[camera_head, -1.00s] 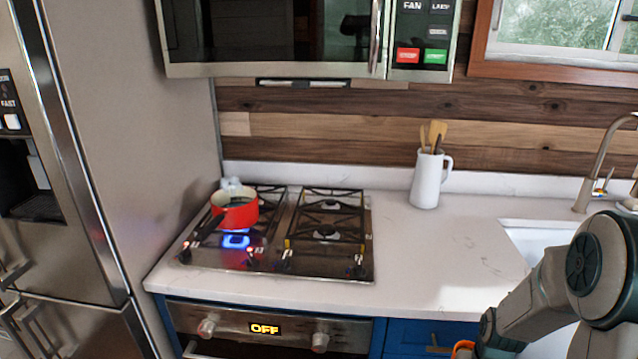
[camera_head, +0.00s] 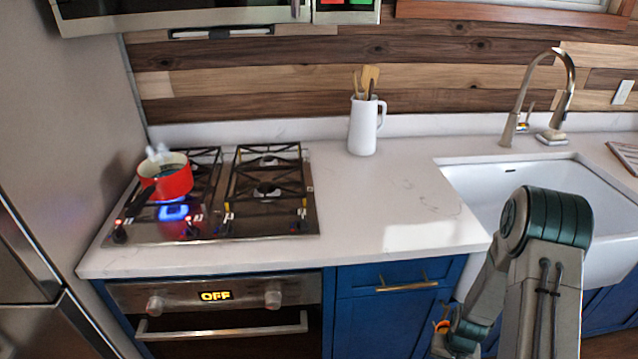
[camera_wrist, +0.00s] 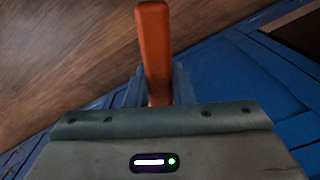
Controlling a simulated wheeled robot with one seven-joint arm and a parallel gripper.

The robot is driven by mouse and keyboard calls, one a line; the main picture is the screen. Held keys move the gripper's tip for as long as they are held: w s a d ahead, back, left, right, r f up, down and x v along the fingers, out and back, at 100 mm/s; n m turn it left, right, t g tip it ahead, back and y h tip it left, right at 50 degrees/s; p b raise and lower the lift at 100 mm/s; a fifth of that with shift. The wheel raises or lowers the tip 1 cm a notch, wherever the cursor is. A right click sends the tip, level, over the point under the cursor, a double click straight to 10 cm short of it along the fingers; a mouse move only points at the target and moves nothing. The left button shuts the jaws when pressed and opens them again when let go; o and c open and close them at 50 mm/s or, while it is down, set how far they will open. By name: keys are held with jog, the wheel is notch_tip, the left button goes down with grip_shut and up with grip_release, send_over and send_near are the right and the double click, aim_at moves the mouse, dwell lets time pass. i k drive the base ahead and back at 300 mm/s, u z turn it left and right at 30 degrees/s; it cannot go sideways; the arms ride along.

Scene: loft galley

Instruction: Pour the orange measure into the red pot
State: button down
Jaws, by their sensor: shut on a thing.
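The red pot (camera_head: 172,182) sits on the front left burner of the stove, with a blue glow below it. Its dark handle points toward the front left. My gripper (camera_head: 445,338) is low at the bottom of the head view, in front of the blue cabinet and right of the oven. It is shut on the orange measure, of which a small orange bit (camera_head: 441,326) shows there. In the wrist view the measure's long orange handle (camera_wrist: 154,45) stands between the fingers. The measure's cup and its contents cannot be made out.
The stove (camera_head: 262,215) has black grates and front knobs. A white jug (camera_head: 364,126) with wooden utensils stands at the back of the counter. The counter (camera_head: 375,205) between stove and sink (camera_head: 560,190) is clear. A metal faucet (camera_head: 540,90) rises behind the sink.

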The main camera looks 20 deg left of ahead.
aim_at(171, 181)
jog(key=z, duration=1.8)
jog(key=k, duration=1.85)
jog(key=u, duration=2.2)
